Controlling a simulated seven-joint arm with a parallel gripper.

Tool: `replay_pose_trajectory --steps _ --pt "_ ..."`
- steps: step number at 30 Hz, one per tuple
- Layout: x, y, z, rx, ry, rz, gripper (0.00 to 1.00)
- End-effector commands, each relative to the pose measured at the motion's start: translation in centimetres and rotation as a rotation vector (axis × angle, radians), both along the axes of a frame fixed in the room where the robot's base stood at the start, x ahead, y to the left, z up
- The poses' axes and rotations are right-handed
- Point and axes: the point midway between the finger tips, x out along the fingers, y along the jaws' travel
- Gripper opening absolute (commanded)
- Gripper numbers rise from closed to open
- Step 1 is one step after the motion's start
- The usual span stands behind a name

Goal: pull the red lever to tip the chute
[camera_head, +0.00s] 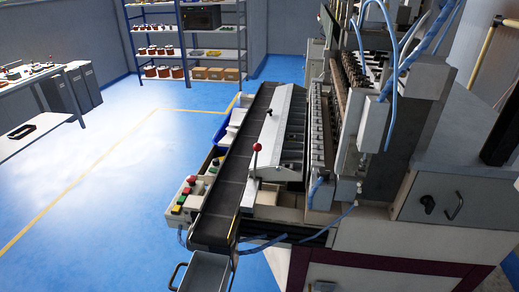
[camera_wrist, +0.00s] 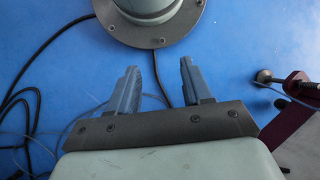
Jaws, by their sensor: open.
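The red lever (camera_head: 257,148) has a red ball on a thin upright pale rod. It stands beside the conveyor belt, at the near end of a sloped grey and white chute-like housing (camera_head: 283,125) with dark slots. I cannot tell for certain that this housing is the chute. My gripper (camera_wrist: 158,68) shows only in the wrist view. Its two blue-grey fingers are apart with nothing between them, over blue floor. The red lever is not seen in the wrist view.
The dark conveyor belt (camera_head: 232,160) runs beside a button panel (camera_head: 184,197). A grey bin (camera_head: 207,270) is at its near end. The winding machine (camera_head: 345,120) with blue hoses stands at right. In the wrist view, a dark ball knob (camera_wrist: 264,76) is at right and black cables lie at left.

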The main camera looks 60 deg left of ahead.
Motion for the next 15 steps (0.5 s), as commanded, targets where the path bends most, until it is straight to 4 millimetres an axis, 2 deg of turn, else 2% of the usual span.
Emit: replay_pose_trajectory --steps 1,6,15 --pt "1.4 1.0 0.8 0.015 -0.017 0.026 0.52" --pt "4.9 4.3 3.6 0.068 -0.056 0.103 0.52" --pt "9.7 11.0 9.5 0.168 -0.119 0.251 0.52"
